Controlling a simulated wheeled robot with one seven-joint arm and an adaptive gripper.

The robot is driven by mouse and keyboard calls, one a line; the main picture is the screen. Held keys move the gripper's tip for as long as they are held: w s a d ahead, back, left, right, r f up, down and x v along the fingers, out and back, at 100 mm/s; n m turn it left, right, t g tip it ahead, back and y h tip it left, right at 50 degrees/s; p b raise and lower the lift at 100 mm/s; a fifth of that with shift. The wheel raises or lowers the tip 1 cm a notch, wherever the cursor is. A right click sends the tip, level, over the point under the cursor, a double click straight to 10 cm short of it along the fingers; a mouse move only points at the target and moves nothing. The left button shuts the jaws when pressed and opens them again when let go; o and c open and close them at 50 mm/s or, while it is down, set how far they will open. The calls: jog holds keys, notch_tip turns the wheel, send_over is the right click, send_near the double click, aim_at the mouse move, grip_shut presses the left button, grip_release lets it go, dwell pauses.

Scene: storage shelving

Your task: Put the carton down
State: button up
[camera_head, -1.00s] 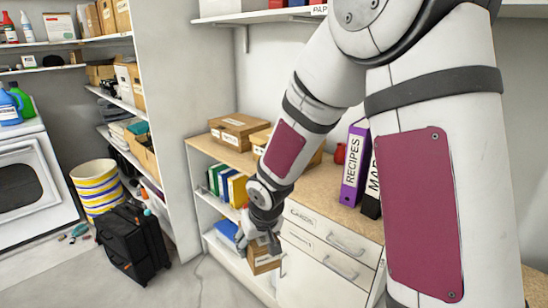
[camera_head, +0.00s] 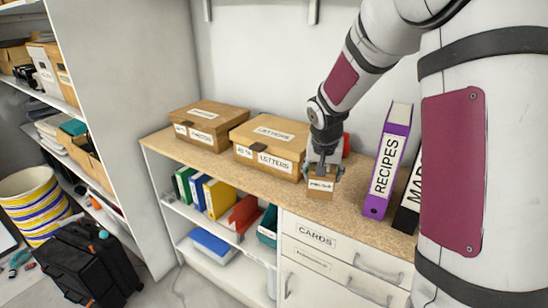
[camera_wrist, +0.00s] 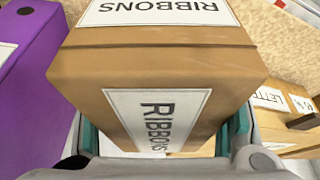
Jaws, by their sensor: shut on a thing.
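The carton (camera_head: 320,187) is a small brown box with a white label. In the wrist view the carton (camera_wrist: 165,65) fills the middle and its labels read RIBBONS. My gripper (camera_head: 323,172) is shut on it from above, with teal finger pads on both sides in the wrist view (camera_wrist: 163,142). The carton is upright at the front part of the wooden counter top (camera_head: 345,212), between a LETTERS box and a purple binder. I cannot tell whether its base touches the counter.
The LETTERS box (camera_head: 268,148) stands left of the carton and another brown box (camera_head: 208,124) farther left. The purple RECIPES binder (camera_head: 388,165) stands to the right, beside a black binder (camera_head: 407,205). A red object (camera_head: 346,145) is behind my gripper. Drawers (camera_head: 340,262) are below.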

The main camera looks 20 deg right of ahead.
jog(key=d+r+m, duration=0.3)
jog(key=d, duration=0.4)
jog(key=shift+m+g+h, duration=0.3)
jog(key=shift+g+h, duration=0.2)
jog(key=f, duration=0.5)
jog(key=shift+d+f, duration=0.2)
jog(key=shift+d, duration=0.05)
jog(key=shift+f, duration=2.35)
jog(key=shift+f, duration=0.15)
jog(key=o, duration=1.3)
